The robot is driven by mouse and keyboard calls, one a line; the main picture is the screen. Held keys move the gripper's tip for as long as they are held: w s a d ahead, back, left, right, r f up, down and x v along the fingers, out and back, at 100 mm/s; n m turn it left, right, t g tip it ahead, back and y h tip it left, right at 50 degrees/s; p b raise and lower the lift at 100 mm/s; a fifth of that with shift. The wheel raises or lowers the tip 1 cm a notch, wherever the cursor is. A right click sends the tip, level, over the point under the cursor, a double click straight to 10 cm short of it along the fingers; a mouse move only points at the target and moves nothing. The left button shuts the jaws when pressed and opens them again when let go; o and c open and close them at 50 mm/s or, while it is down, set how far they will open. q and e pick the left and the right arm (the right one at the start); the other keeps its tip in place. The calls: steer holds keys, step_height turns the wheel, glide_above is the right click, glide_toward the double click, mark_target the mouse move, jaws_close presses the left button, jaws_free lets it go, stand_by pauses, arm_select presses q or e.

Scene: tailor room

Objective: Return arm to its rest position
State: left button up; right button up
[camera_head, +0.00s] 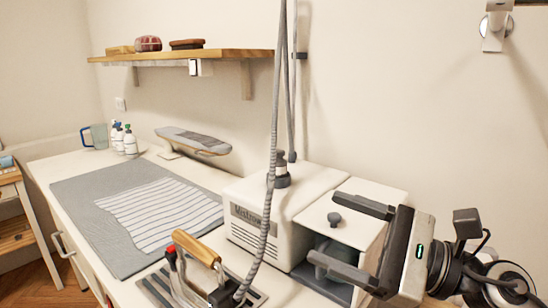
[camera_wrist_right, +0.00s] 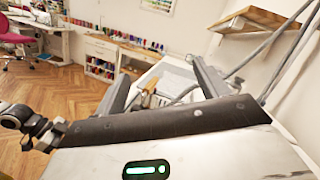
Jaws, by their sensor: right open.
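My right gripper (camera_head: 338,234) is open and empty in the head view. It is in front of and above the right part of the white steam generator box (camera_head: 282,212). Its two dark fingers point left, apart from each other. In the right wrist view the fingers (camera_wrist_right: 160,88) stand wide apart with nothing between them. My left gripper is not in view.
An iron (camera_head: 196,262) with a wooden handle stands on a dark rest at the front, its grey hose rising beside the box. A striped cloth (camera_head: 160,212) lies on a grey mat (camera_head: 82,200). A wooden shelf (camera_head: 225,54) hangs above.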

steer(key=w+d+m+t+h, duration=0.1)
steer(key=d+m+t+h, duration=0.2)
steer(key=m, duration=0.5)
steer(key=w+d+f+m+t+h, duration=0.15)
steer(key=m+t+h, duration=0.3)
steer(key=m, duration=0.45)
steer(key=w+d+m+t+h, duration=0.1)
steer(key=d+m+t+h, duration=0.15)
steer(key=m+t, duration=0.4)
steer(key=s+d+f+m+g+h, duration=0.1)
steer(key=d+f+m+g+h, duration=0.3)
steer(key=f+m, duration=0.4)
steer(key=s+d+f+m+g+h, duration=0.1)
steer(key=d+f+m+g+h, duration=0.2)
steer(key=f+m+h, duration=0.55)
steer(key=s+a+f+m+g+y, duration=0.1)
steer(key=s+f+m+g+y, duration=0.1)
steer(key=s+f+m+g, duration=0.6)
steer(key=s+a+f+m+g+y, duration=0.2)
steer(key=s+f+m+g, duration=0.3)
steer(key=s, duration=0.6)
steer(key=w+a+f+t+y, duration=0.3)
steer(key=w+a+f+t, duration=0.2)
steer(key=f+t, duration=0.2)
steer(key=shift+w+a+n+t, duration=0.4)
